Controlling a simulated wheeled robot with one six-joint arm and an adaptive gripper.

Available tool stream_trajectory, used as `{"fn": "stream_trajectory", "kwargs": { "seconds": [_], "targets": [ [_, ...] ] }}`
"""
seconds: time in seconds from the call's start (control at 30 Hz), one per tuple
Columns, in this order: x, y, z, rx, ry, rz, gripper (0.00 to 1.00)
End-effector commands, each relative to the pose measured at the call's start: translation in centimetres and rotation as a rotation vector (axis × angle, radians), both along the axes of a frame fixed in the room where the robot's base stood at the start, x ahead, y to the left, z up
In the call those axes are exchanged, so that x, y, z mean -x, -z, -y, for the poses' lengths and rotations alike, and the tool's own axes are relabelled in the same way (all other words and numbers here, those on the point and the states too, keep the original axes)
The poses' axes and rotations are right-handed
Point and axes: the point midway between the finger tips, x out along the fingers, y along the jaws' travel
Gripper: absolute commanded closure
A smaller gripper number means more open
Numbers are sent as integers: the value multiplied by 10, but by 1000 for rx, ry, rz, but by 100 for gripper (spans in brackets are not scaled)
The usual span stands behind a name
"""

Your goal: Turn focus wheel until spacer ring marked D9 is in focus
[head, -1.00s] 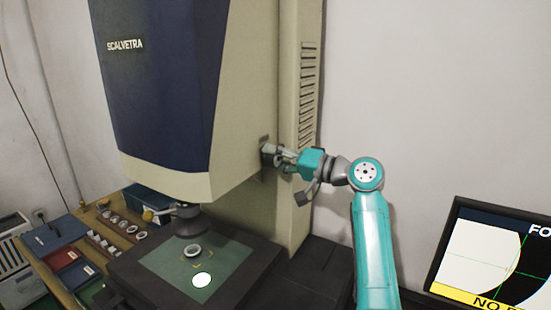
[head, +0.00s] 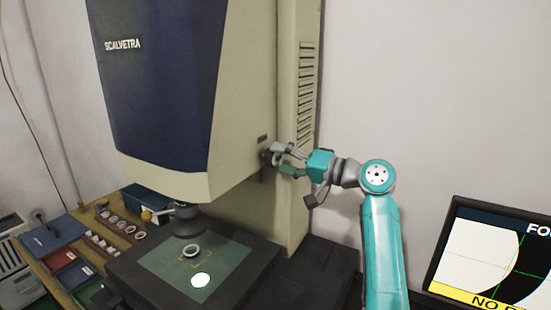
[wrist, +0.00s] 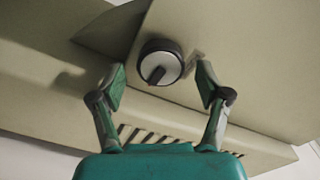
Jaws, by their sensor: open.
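The focus wheel (wrist: 160,63) is a round knob with a dark rim, pale face and dark grip bar, on the machine's beige side. In the head view it (head: 266,158) is partly hidden by my gripper. My gripper (wrist: 161,80) is open, with one finger on each side of the wheel and a gap to both. In the head view my gripper (head: 276,160) is beside the machine's side. A spacer ring (head: 191,251) lies on the green stage plate (head: 160,262) under the lens. Its marking is too small to read.
The monitor (head: 490,262) at right shows a dark curved edge, a green crosshair and a yellow strip with cut-off text. At left, a wooden bench (head: 122,240) holds several rings, trays and a blue bin (head: 146,201). A vented column (head: 305,90) rises behind my gripper.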

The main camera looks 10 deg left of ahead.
Motion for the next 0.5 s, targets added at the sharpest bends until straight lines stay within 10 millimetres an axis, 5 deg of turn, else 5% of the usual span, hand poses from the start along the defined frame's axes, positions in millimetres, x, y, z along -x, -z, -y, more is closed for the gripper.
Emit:
{"fn": "stream_trajectory", "kwargs": {
  "seconds": [0.3, 0.5],
  "targets": [
    [21, 0, 61, 1, 4, 1, 24],
    [30, 0, 83, 1, 1, 1, 24]
  ]
}}
